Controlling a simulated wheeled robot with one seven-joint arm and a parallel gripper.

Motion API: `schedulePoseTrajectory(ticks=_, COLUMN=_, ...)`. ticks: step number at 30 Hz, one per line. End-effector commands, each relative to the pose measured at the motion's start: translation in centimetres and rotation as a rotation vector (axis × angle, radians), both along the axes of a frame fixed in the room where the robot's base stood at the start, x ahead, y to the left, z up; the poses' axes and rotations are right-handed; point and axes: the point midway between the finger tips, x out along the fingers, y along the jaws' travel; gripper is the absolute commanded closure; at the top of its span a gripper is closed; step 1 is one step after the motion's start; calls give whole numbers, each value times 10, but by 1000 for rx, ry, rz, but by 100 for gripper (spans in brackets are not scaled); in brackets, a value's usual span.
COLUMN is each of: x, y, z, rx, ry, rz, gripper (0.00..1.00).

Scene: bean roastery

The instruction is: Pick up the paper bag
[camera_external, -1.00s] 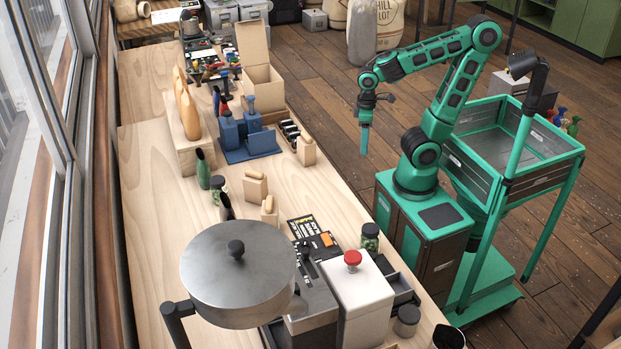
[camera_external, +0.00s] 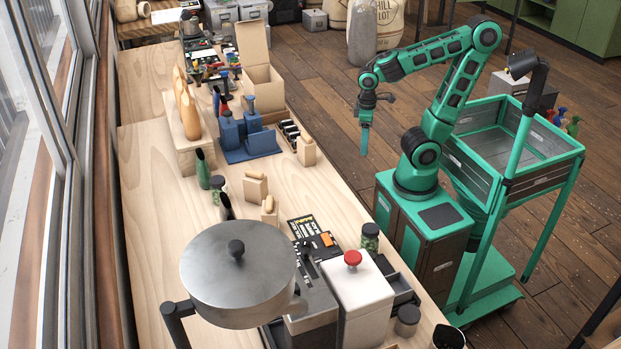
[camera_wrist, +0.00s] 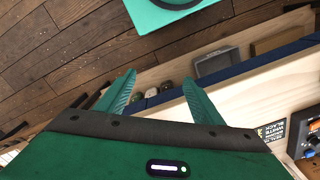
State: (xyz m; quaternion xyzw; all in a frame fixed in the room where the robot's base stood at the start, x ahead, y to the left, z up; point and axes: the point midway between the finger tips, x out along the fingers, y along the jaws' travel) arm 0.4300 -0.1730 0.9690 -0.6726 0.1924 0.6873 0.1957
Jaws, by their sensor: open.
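Small upright tan blocks with rolled-looking tops stand on the bench in the external view: one beside the blue stand (camera_external: 306,150), one mid-bench (camera_external: 255,190) and one nearer the camera (camera_external: 269,215). They may be paper bags; I cannot tell which is the paper bag. No paper bag is clear in the wrist view. My gripper (camera_external: 365,140) points down, just right of the bench's edge, apart from all of these. In the wrist view my gripper (camera_wrist: 160,92) has its two fingers spread, with nothing held between them.
The wooden bench (camera_external: 150,225) carries a blue stand (camera_external: 245,135), an open cardboard box (camera_external: 262,85), tan bottles (camera_external: 188,112) on a riser, a metal-lidded pot (camera_external: 238,275) and a white box with a red button (camera_external: 355,295). Floor (camera_external: 335,100) lies open beyond the bench.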

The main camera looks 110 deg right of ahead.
Motion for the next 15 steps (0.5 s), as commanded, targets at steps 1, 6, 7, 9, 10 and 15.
schedulePoseTrajectory(ticks=1, x=0, y=0, z=0, rx=0, ry=0, rz=0, gripper=39)
schedulePoseTrajectory(ticks=6, x=-12, y=0, z=27, rx=-3, ry=-20, rz=-1, gripper=39)
schedulePoseTrajectory(ticks=7, x=-11, y=0, z=35, rx=-3, ry=-22, rz=-1, gripper=39)
schedulePoseTrajectory(ticks=9, x=-11, y=-1, z=56, rx=-3, ry=-22, rz=0, gripper=39)
schedulePoseTrajectory(ticks=10, x=-11, y=0, z=66, rx=-3, ry=-23, rz=-1, gripper=39)
schedulePoseTrajectory(ticks=15, x=-11, y=0, z=113, rx=-3, ry=-17, rz=-1, gripper=39)
